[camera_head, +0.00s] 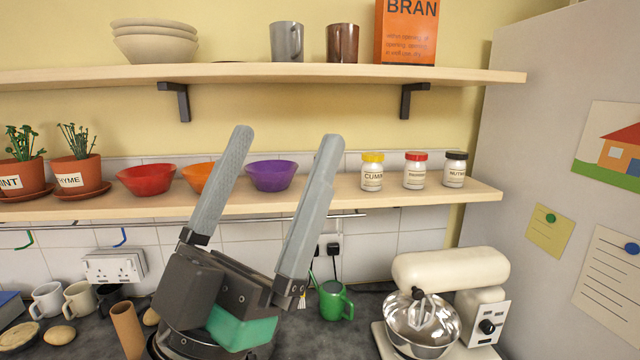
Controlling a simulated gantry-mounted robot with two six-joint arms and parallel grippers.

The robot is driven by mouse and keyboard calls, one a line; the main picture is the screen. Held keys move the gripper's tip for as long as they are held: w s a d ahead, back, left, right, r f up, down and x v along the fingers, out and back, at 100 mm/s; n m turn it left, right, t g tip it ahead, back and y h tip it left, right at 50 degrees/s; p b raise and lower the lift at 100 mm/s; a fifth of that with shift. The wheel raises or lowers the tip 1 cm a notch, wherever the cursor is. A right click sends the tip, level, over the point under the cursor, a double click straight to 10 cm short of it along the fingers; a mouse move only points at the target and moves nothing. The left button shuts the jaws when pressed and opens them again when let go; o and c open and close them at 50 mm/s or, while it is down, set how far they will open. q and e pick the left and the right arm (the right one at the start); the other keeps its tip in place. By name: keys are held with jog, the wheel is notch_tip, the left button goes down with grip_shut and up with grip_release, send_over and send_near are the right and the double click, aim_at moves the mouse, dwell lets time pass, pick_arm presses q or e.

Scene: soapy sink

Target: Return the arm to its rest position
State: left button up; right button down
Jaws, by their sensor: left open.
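My left gripper (285,144) is in the lower middle of the head view. Its two long grey fingers point up and stand wide apart, with nothing held between them. The fingertips reach above the lower shelf in the picture, in front of the purple bowl (286,176) and the orange bowl (197,179). The gripper's dark body hides part of the counter and tiled wall behind it. My right gripper does not show.
The lower shelf (330,196) also holds a red bowl (146,179), potted herbs and spice jars. Mugs (80,299) stand at left. A grey panel (545,110) bounds the right side.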

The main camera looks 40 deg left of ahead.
pick_arm(q)
jog(key=w+d+f+m+g+h, duration=0.1)
jog(key=d+m+h, duration=0.1)
jog(key=d+h, duration=0.3)
pick_arm(e)
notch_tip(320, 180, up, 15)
jog(key=p, duration=1.5)
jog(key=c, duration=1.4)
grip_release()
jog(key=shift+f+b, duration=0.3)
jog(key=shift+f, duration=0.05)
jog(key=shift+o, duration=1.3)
pick_arm(q)
notch_tip(320, 180, up, 14)
jog(key=a+h, duration=0.1)
jog(key=shift+w, duration=0.15)
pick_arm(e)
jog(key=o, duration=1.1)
pick_arm(q)
jog(key=shift+a, duration=0.1)
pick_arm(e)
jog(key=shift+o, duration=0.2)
